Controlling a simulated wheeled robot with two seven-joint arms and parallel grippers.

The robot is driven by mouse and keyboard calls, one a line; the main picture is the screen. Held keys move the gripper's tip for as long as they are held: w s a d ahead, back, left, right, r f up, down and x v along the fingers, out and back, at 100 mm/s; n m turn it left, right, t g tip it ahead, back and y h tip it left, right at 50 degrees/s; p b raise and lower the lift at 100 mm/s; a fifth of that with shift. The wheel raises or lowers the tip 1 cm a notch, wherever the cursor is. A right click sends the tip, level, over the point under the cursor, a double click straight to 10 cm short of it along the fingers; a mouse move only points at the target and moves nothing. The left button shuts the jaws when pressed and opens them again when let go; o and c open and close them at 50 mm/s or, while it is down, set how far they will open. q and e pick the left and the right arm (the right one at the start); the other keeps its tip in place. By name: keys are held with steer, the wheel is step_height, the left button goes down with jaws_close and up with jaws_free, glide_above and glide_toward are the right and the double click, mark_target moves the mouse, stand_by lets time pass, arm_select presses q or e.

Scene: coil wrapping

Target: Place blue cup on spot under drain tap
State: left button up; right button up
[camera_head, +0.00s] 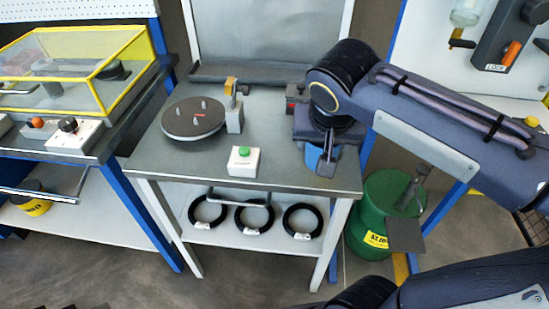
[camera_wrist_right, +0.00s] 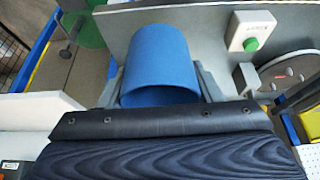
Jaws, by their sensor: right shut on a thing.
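The blue cup (camera_wrist_right: 160,58) is held between the fingers of my right gripper (camera_wrist_right: 158,80) in the right wrist view. A finger stands on either side of it. In the head view, my right gripper (camera_head: 326,160) hangs over the right front part of the workbench, and only a little of the blue cup (camera_head: 312,157) shows beside it. I cannot tell whether the cup touches the bench. A clear container with a small tap-like part (camera_head: 462,40) is on the white panel at the upper right. I cannot make out a spot under it. My left gripper is out of view.
The grey workbench (camera_head: 190,160) carries a round turntable (camera_head: 194,117) and a white box with a green button (camera_head: 243,161). Several black coils (camera_head: 254,216) are on its lower shelf. A green drum (camera_head: 370,225) stands right of the bench. A yellow-framed clear case (camera_head: 75,65) is at left.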

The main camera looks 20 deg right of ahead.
steer(key=w+f, duration=0.3)
steer(key=w, duration=0.1)
steer(key=w+d+f, duration=0.1)
steer(key=w+f, duration=0.2)
steer(key=w, duration=0.1)
steer(key=w+f, duration=0.3)
steer(key=w, duration=0.1)
steer(key=shift+w+d, duration=0.2)
steer(key=shift+w, duration=0.1)
steer(key=f, duration=0.3)
steer(key=shift+w+f, duration=0.1)
steer(key=shift+w, duration=0.25)
steer(key=shift+f, duration=0.3)
steer(key=shift+f+b, duration=0.1)
steer(key=shift+b, duration=0.25)
steer(key=shift+f, duration=0.1)
steer(key=o, duration=1)
steer(key=shift+c, duration=0.2)
